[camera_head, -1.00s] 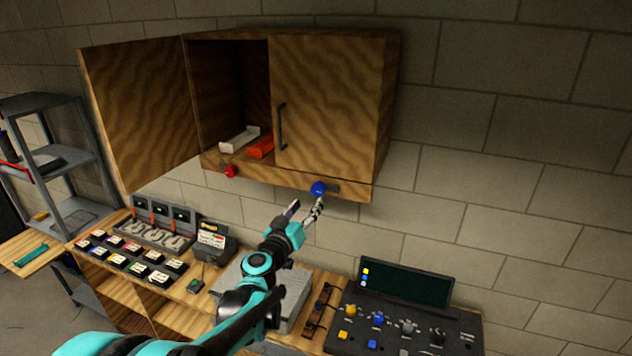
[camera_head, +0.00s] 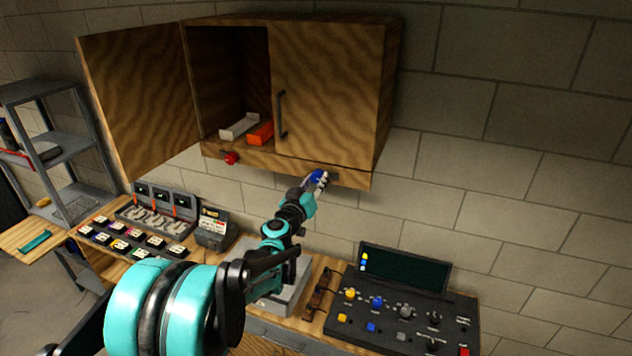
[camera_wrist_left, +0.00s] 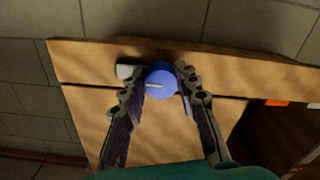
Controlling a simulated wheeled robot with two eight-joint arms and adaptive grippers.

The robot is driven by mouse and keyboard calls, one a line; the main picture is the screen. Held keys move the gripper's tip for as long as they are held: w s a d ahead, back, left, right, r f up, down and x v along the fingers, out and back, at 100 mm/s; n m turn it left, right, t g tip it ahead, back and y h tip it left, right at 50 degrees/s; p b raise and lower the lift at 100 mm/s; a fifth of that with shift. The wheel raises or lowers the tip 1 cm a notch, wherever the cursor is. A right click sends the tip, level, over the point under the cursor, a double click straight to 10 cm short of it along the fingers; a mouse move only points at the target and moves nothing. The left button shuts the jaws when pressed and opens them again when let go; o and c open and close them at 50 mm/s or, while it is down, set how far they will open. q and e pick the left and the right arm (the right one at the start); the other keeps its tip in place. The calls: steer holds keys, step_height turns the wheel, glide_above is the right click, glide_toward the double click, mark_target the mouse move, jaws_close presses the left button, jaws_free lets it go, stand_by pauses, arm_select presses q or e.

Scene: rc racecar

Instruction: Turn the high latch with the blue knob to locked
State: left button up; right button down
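The blue knob (camera_head: 318,176) is on the lower right rail of the wooden wall cabinet (camera_head: 330,100), below its closed right door. My left gripper (camera_head: 316,181) is at the knob, partly covering it. In the left wrist view, the round knob (camera_wrist_left: 160,83) lies between the two fingertips, one on each side. The fingers stand apart; firm contact is not clear. A pale mark on the knob's face runs nearly sideways in that view. A grey latch plate (camera_wrist_left: 128,71) shows beside the knob. My right gripper is not in view.
A red knob (camera_head: 231,158) is on the cabinet's lower left rail. The left door (camera_head: 135,100) hangs open, with a white and an orange box inside. Below is a bench with a black control panel (camera_head: 400,315) and several small trays. The wall right of the cabinet is clear.

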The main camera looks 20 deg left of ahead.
arm_select(q)
steer(key=shift+c, duration=0.3)
steer(key=n+b, duration=0.3)
steer(key=n, duration=0.1)
steer(key=shift+f, duration=0.1)
steer(key=n+b, duration=0.2)
steer(key=n, duration=0.2)
steer(key=shift+d+n, duration=0.15)
steer(key=shift+n, duration=0.15)
steer(key=n+b, duration=0.2)
steer(key=n, duration=0.2)
steer(key=shift+r, duration=0.2)
steer(key=n+b, duration=0.1)
steer(key=n, duration=0.4)
steer(key=shift+r, duration=0.1)
steer(key=shift+n, duration=0.3)
steer(key=o, duration=1.2)
steer(key=shift+c, duration=0.2)
steer(key=shift+s, duration=0.1)
